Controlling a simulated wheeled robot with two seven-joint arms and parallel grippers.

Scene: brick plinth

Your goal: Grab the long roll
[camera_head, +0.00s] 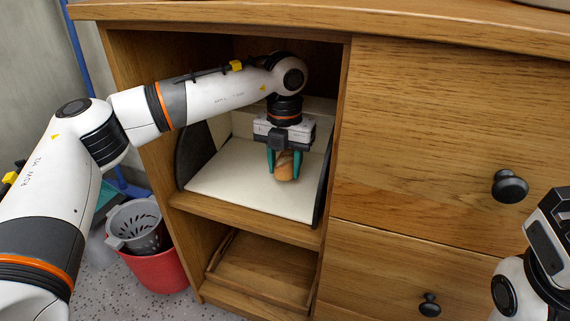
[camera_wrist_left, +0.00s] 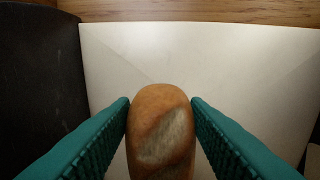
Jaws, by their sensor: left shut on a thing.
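The long roll (camera_head: 284,168) is a brown, crusty bread roll with a pale floury patch. It is between the green fingers of my left gripper (camera_head: 284,162), inside the cabinet's upper compartment. In the left wrist view the roll (camera_wrist_left: 161,130) fills the space between both ridged fingers (camera_wrist_left: 161,118), which are shut on it. Its lower end is cut off by that picture's edge. Whether it touches the surface under it is hard to tell. My right arm shows at the right edge of the head view, but its fingers are not in view.
A cream-coloured holder (camera_head: 230,190) with dark side walls (camera_head: 194,155) surrounds the roll in the wooden cabinet (camera_head: 440,130). Drawers with black knobs (camera_head: 509,186) are at right. A red bucket (camera_head: 160,270) with a grey basket (camera_head: 137,226) stands on the floor at left.

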